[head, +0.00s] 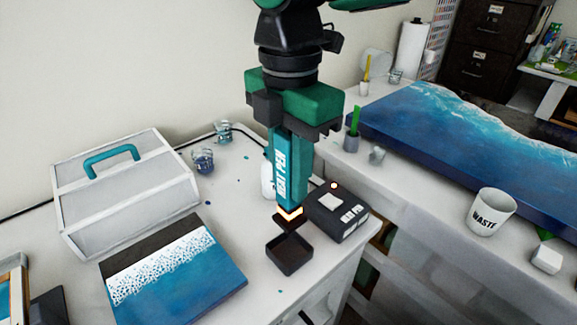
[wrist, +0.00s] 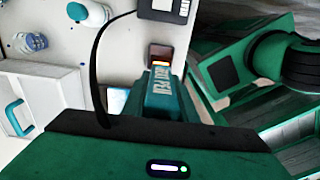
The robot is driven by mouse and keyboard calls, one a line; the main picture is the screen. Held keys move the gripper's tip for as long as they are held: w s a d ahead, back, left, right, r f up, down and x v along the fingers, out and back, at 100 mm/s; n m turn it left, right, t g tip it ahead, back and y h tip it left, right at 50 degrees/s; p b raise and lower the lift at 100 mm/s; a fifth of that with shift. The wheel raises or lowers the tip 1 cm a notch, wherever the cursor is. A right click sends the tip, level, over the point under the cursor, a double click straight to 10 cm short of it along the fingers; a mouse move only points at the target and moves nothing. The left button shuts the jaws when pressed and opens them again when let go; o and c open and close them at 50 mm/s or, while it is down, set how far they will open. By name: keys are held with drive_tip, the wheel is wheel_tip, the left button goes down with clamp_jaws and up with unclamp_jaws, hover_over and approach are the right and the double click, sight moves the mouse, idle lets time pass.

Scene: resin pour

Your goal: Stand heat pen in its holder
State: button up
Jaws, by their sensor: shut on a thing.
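The heat pen (head: 291,172) is a teal block-like tool with white lettering and a glowing orange tip, held upright, tip down. My gripper (head: 292,130) is shut on its upper part. The pen also shows in the wrist view (wrist: 163,95), pointing away from the camera. The holder (head: 290,258) is a small dark open square cup on the white table, just below the tip. The tip looks above the holder's back edge; a dark piece under the glow makes the exact gap hard to tell. In the wrist view the holder (wrist: 160,52) is partly behind the tip.
A black control box (head: 340,213) with an orange light stands right behind the holder. A white bottle (head: 267,178) is partly hidden behind the pen. A blue wave panel (head: 180,275) lies to the left, before a white case (head: 125,205). The table's edge is close on the right.

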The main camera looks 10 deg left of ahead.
sight(290, 215)
drive_tip(key=shift+f, duration=4.55)
drive_tip(key=o, duration=1.1)
drive_tip(key=shift+o, duration=0.2)
wheel_tip(290, 215, up, 11)
drive_tip(key=shift+f, duration=0.1)
